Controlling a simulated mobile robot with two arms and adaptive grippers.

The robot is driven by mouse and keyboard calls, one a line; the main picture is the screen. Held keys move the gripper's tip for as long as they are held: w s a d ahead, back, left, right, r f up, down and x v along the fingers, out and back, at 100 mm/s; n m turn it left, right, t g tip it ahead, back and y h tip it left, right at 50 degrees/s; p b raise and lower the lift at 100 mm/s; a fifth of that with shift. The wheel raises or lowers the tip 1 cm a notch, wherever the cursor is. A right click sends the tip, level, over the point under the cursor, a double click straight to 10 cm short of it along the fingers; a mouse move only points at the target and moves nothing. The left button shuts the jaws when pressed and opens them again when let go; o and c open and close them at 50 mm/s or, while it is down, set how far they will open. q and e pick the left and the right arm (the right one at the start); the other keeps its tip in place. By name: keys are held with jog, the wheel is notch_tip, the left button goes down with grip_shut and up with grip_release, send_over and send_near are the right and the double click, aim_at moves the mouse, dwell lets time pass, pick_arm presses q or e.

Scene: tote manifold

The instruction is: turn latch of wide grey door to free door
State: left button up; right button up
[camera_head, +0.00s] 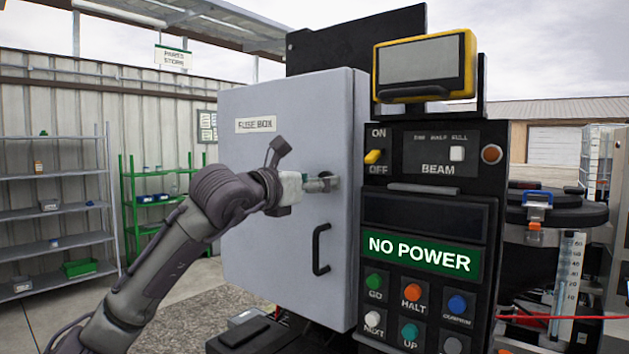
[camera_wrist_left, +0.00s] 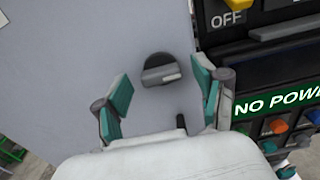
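The wide grey door (camera_head: 262,238), labelled FUSE BOX, is closed at the left of the black control panel. Its latch (camera_wrist_left: 161,71) is a round dark disc with a grey bar lying nearly level in the left wrist view. In the head view the latch (camera_head: 325,176) is partly hidden by my left gripper (camera_head: 318,184). My left gripper also shows in the left wrist view (camera_wrist_left: 164,98), with its green-padded fingers spread on either side of the latch, not touching it. A black handle (camera_head: 321,249) sits below the latch on the door. My right gripper is not in view.
The control panel (camera_head: 435,205) stands right beside the door, with switches, coloured buttons and a NO POWER sign (camera_head: 420,253). A yellow-framed screen (camera_head: 424,64) is on top. Shelves (camera_head: 55,210) stand far back left. A dark round vessel (camera_head: 555,210) is at right.

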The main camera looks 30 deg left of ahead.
pick_arm(q)
jog(key=c, duration=1.1)
jog(key=shift+o, duration=0.2)
jog(key=shift+m, duration=0.3)
jog(key=m+b, duration=0.1)
jog(key=m, duration=0.2)
jog(key=shift+d, duration=0.1)
jog(key=m, duration=0.9)
jog(key=shift+d+m, duration=0.1)
jog(key=shift+m, duration=0.2)
jog(key=m, duration=0.4)
jog(key=shift+f+m, duration=0.15)
jog(key=shift+m, duration=0.45)
jog(key=o, duration=1.1)
